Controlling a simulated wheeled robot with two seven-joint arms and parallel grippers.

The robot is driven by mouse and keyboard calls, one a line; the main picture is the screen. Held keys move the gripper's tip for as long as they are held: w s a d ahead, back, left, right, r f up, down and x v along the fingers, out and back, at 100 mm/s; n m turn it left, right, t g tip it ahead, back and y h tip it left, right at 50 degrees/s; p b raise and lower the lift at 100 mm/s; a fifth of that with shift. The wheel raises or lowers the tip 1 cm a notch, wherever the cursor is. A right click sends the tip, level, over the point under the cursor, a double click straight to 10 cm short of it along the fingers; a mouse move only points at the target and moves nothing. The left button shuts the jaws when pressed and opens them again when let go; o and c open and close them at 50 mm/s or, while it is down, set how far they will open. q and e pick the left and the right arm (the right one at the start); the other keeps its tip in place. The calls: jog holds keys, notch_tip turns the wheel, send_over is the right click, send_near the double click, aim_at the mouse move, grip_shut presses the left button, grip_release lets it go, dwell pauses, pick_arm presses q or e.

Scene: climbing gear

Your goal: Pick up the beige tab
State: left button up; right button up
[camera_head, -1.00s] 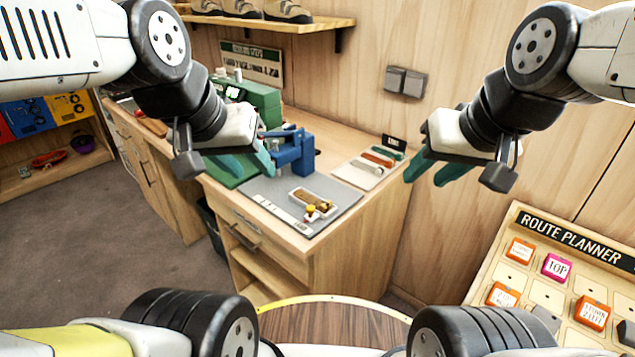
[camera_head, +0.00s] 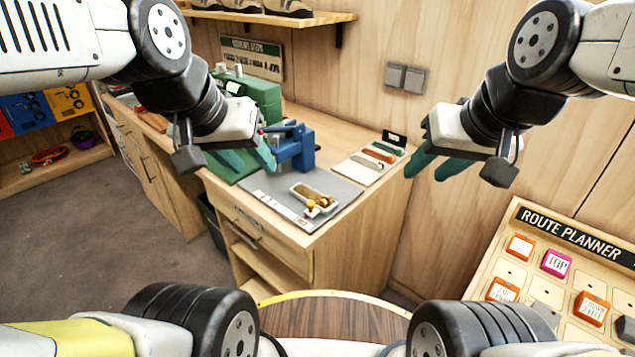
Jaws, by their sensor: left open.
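A small pale tab (camera_head: 366,163), which looks beige-grey, lies on a white card (camera_head: 347,169) at the right back of the desk. An orange-brown tab (camera_head: 378,156) and a dark green tab (camera_head: 388,148) lie behind it in the same row. My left gripper (camera_head: 250,161) is open and empty in the air, left of the tabs and in front of the green machine. My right gripper (camera_head: 436,170) hangs in the air right of the card, its teal fingers apart and empty. Neither gripper touches a tab.
A blue press (camera_head: 294,150) and a green machine (camera_head: 262,98) stand on the desk. A grey mat (camera_head: 338,190) holds a small tray (camera_head: 304,189) with brown and yellow pieces. A route planner board (camera_head: 510,253) stands at the lower right. A small black sign (camera_head: 394,137) stands behind the tabs.

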jog(key=shift+o, duration=0.4)
jog(key=m+g+h, duration=0.2)
jog(key=m+g, duration=0.4)
jog(key=m, duration=0.2)
send_over(326, 198)
jog(key=f, duration=1.4)
jog(key=shift+d+f, duration=0.25)
jog(key=shift+f, duration=0.1)
jog(key=shift+w+a+f, duration=0.15)
jog(key=shift+f, duration=0.2)
notch_tip(326, 198, down, 8)
jog(key=shift+a+r, duration=0.1)
jog(key=shift+r, duration=0.1)
grip_shut()
